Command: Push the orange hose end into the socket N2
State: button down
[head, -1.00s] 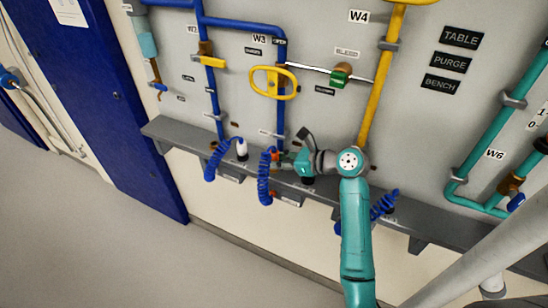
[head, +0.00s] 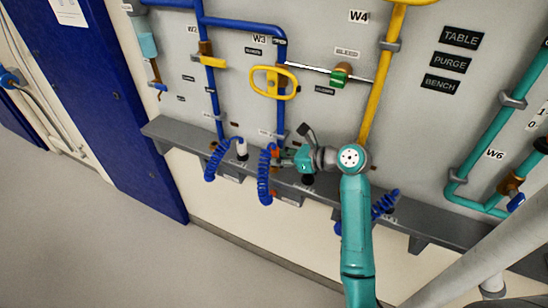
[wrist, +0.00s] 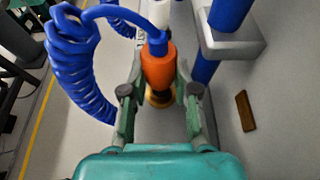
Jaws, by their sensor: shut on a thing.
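The orange hose end (wrist: 158,65) is between the fingers of my gripper (wrist: 159,88) in the wrist view. Its brass tip points down, and a blue coiled hose (wrist: 75,65) leads from its top. In the head view my gripper (head: 280,160) is at the grey shelf under the blue W3 pipe, with the blue coil (head: 264,178) hanging to its left. My gripper is shut on the orange hose end. The small labels on the shelf front are too small to read, so I cannot tell which socket is N2. No socket shows clearly under the brass tip.
The grey shelf (head: 180,136) runs along the wall. Another blue coil (head: 217,160) hangs at the left, and one (head: 384,205) is partly behind my arm. A yellow handwheel (head: 273,83) and a yellow pipe (head: 375,98) are above. The floor (head: 100,240) is clear.

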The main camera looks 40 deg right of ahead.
aim_at(278, 150)
jog(key=shift+r, duration=0.1)
jog(key=shift+r, duration=2.9)
